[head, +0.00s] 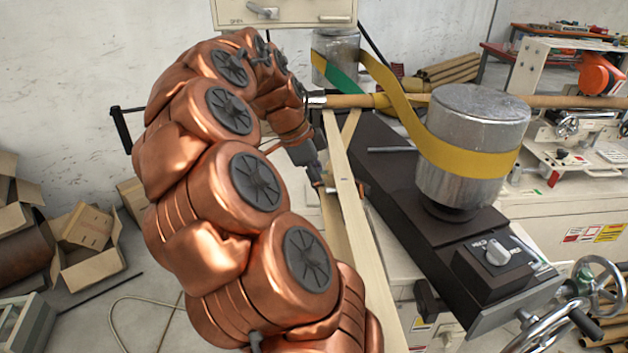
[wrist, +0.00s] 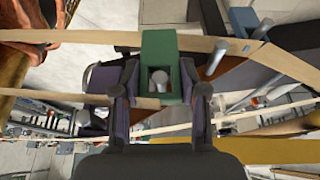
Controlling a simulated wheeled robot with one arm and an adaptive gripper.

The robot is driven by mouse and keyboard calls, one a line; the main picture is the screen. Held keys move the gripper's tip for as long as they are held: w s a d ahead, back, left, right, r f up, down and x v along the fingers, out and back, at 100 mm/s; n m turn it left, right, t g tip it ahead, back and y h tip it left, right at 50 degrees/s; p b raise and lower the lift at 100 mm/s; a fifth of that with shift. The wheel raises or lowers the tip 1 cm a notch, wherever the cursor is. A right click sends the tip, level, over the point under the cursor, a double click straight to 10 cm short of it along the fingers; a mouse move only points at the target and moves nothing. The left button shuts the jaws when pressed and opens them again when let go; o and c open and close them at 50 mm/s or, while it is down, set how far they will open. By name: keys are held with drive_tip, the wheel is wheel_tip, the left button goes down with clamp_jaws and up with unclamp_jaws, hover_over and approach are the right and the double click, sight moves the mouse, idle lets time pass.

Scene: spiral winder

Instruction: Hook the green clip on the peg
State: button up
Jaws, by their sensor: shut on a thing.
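The green clip (wrist: 163,55) is upright between the fingers of my gripper (wrist: 160,88) in the wrist view. My gripper is shut on it. The clip has a square opening in its lower part, and a pale rounded shape shows through it. I cannot tell whether that shape is in the opening or behind it. In the head view my gripper (head: 318,180) is beside the pale wooden strips, and the clip is not clearly visible. A grey metal rod (head: 390,149) sticks out near the dark machine bed. A grey peg (wrist: 215,60) shows right of the clip in the wrist view.
Pale strips (wrist: 75,36) cross close to my gripper. A blue block (wrist: 243,20) is at upper right. The dark machine bed (head: 400,195) carries a metal drum (head: 470,140) with a yellow belt (head: 450,155). Cardboard boxes (head: 85,240) lie on the floor at left.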

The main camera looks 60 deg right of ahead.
sight(335, 184)
drive_tip(key=shift+s+d, duration=0.65)
drive_tip(key=shift+s, duration=0.2)
drive_tip(key=shift+s+d+f, duration=0.35)
drive_tip(key=shift+s+f, duration=0.05)
drive_tip(key=o, duration=1.2)
drive_tip(key=v, duration=1.2)
